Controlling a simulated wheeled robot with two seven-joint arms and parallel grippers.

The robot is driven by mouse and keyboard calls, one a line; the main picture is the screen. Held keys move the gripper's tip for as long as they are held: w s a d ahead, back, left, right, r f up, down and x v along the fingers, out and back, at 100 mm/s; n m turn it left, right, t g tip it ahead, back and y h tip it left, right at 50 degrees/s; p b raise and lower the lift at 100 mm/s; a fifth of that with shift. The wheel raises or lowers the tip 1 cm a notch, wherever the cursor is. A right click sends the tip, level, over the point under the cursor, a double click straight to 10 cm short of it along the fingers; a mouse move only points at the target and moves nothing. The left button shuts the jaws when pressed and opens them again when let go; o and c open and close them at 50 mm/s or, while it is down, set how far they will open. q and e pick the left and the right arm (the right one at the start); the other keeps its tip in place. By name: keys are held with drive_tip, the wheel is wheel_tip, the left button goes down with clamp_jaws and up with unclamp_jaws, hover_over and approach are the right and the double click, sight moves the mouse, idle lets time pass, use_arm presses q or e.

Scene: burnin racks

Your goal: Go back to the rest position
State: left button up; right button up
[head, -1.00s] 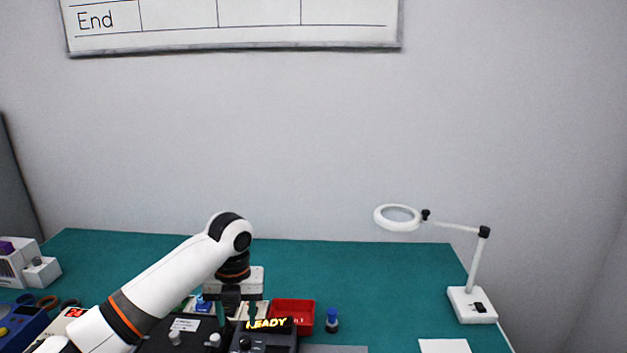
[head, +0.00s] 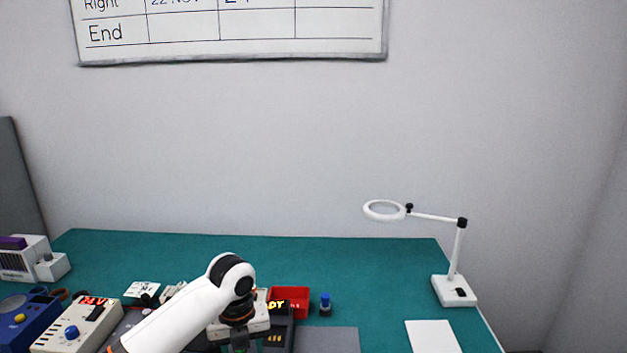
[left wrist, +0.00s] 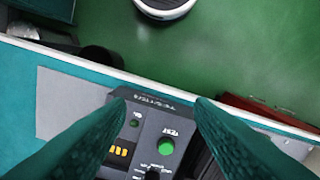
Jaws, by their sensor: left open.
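My left arm comes in from the left in the head view, and its gripper (head: 240,345) points down at the lower edge, mostly cut off and partly hidden. In the left wrist view the two dark teal fingers of my left gripper (left wrist: 160,104) stand well apart with nothing held between them. Below them is a dark test device (left wrist: 150,130) with a green button and yellow lights. I cannot tell whether the fingers touch it. The same dark device (head: 277,328) seems to show beside the arm in the head view. My right gripper is in neither view.
A red bin (head: 290,300) and a blue-capped bottle (head: 325,305) stand behind the device. A grey mat (head: 335,341) and white paper (head: 430,338) lie to the right, near a magnifier lamp (head: 455,290). A cream instrument (head: 75,330) is at left. The back of the green table (head: 180,255) is clear.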

use_arm(q)
drive_tip(key=s+d+f+n+t+h, duration=0.1)
drive_tip(key=s+d+f+n+h, duration=0.1)
drive_tip(key=s+f+n, duration=0.5)
drive_tip(key=s+d+f+n+t+h, duration=0.1)
drive_tip(key=s+d+f+n, duration=0.25)
drive_tip(key=s+n, duration=0.45)
drive_tip(key=s+a+f+n+t+y, duration=0.1)
drive_tip(key=s+a+n+y, duration=0.2)
drive_tip(key=s+a+n, duration=1.1)
drive_tip(key=s+d+f+n+g, duration=0.1)
drive_tip(key=s+f, duration=0.1)
drive_tip(key=f, duration=1.2)
drive_tip(key=s+d+f+n, duration=0.1)
drive_tip(key=s+f, duration=0.1)
drive_tip(key=f, duration=1.1)
drive_tip(key=s+a+f+g+b, duration=0.1)
drive_tip(key=s+a+f, duration=0.2)
drive_tip(key=s+f, duration=1.3)
drive_tip(key=shift+f+m, duration=0.3)
